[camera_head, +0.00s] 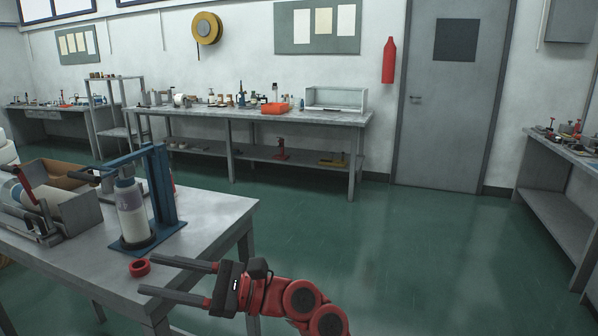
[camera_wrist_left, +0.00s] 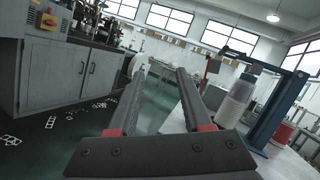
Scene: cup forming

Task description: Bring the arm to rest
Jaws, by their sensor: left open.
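My left gripper (camera_head: 147,275) is open and empty, with its two dark fingers apart. It is beside the near edge of the grey worktable (camera_head: 212,208), fingers pointing left, close to a red ring (camera_head: 139,267) on the table. My red left arm comes in from the bottom of the head view. In the left wrist view the open fingers (camera_wrist_left: 161,72) have nothing between them. My right gripper is not in view.
A blue press stand (camera_head: 163,190) with a white cylinder (camera_head: 131,212) stands on the table, left of a clear corner. A grey bin (camera_head: 78,210) is further left. Open green floor (camera_head: 400,250) lies to the right. A long bench (camera_head: 215,117) lines the back wall.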

